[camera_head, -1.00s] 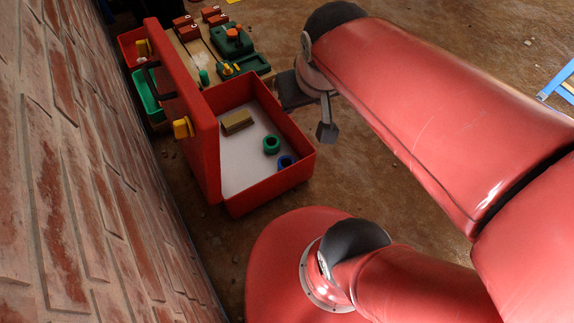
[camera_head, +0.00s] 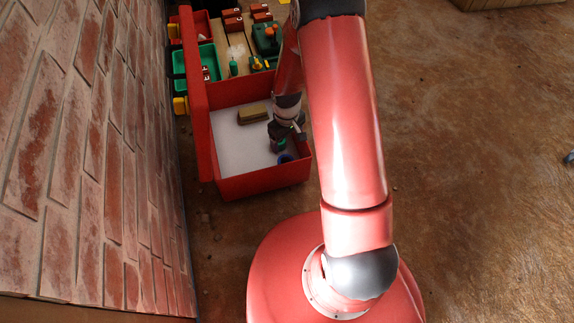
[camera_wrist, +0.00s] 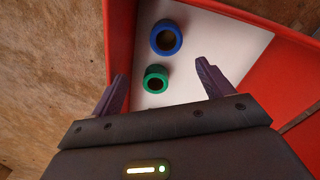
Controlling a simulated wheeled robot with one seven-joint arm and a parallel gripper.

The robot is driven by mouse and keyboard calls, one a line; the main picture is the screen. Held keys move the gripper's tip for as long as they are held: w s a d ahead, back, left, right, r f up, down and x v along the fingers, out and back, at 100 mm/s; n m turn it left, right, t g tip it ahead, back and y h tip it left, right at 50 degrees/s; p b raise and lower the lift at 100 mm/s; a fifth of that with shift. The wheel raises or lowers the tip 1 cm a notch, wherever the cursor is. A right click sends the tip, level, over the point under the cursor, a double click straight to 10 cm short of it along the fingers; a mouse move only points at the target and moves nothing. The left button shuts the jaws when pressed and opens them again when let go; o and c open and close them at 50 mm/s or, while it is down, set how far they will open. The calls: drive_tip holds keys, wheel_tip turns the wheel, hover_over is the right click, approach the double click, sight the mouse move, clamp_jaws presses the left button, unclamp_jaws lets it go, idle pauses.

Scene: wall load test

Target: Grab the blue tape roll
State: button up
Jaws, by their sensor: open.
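The blue tape roll (camera_wrist: 154,38) lies on the white floor of the red box, in the upper middle of the wrist view. In the head view the blue roll (camera_head: 285,158) shows near the box's front right corner, partly hidden. A green tape roll (camera_wrist: 146,78) lies beside it, nearer my gripper. My gripper (camera_wrist: 163,72) is open and empty, its two dark fingers to either side of the green roll in the wrist picture. In the head view my gripper (camera_head: 287,130) is at the right side of the box, over the green roll. Its height above the rolls is hard to tell.
The red box (camera_head: 262,182) has upright walls around the rolls. A tan block (camera_head: 252,116) lies inside it. Behind stand trays and a green tool-like object (camera_head: 267,38). A brick wall (camera_head: 80,170) runs along the left.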

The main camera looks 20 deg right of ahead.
sight(285, 161)
drive_tip(key=shift+s+a+f, duration=0.1)
drive_tip(key=shift+s+f, duration=0.05)
drive_tip(key=shift+f, duration=0.45)
drive_tip(key=shift+s+f, duration=0.1)
drive_tip(key=shift+f, duration=0.45)
wheel_tip(285, 161, down, 3)
drive_tip(key=shift+r, duration=0.2)
drive_tip(key=f, duration=0.1)
drive_tip(key=f+b, duration=0.1)
drive_tip(key=f, duration=0.3)
drive_tip(key=shift+s+a+f+b, duration=0.15)
drive_tip(key=shift+s+a+b, duration=0.1)
drive_tip(key=shift+a+b, duration=0.1)
drive_tip(key=c, duration=1.1)
